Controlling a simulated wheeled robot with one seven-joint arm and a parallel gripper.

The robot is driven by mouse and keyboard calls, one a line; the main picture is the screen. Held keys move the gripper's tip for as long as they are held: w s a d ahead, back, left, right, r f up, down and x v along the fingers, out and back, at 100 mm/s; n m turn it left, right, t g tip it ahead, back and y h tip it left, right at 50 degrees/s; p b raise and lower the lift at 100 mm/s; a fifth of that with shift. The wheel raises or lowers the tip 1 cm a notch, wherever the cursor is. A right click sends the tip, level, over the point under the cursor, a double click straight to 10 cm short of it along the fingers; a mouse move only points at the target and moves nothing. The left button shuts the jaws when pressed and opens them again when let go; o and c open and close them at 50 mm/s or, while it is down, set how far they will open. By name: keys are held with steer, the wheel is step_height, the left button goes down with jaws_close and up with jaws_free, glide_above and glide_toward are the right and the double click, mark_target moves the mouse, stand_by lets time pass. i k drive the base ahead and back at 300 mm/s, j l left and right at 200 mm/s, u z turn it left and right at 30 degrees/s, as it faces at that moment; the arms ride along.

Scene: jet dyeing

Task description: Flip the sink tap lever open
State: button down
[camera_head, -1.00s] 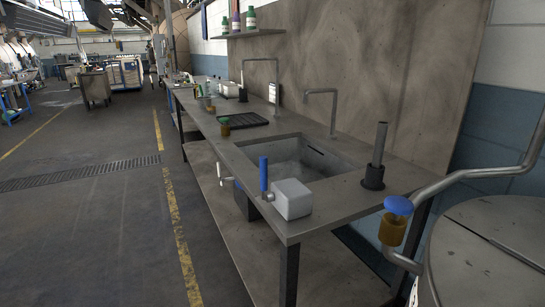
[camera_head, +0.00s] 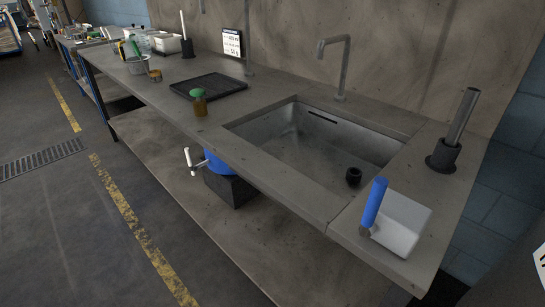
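The sink (camera_head: 290,150) is a grey metal basin set into the bench top. A thin grey gooseneck tap (camera_head: 342,70) rises behind it with its spout turned left. A blue lever (camera_head: 374,202) stands nearly upright, tilted a little right, on a small grey pivot beside a white box (camera_head: 405,222). The box sits on the bench's front right corner, to the right of the sink. A small black round piece (camera_head: 353,176) lies in the basin. My gripper is not in view.
A grey rod in a black holder (camera_head: 443,155) stands behind the white box. A black tray (camera_head: 209,86) and an amber bottle with a green cap (camera_head: 199,103) are left of the sink. A blue-topped dark container (camera_head: 228,185) sits below. The floor at left is clear.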

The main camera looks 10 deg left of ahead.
mark_target(367, 227)
steer(key=i+j, duration=0.1)
steer(key=j, duration=0.8)
steer(key=i+j, duration=0.15)
steer(key=j, duration=0.35)
steer(key=i+j, duration=0.1)
steer(key=j, duration=0.35)
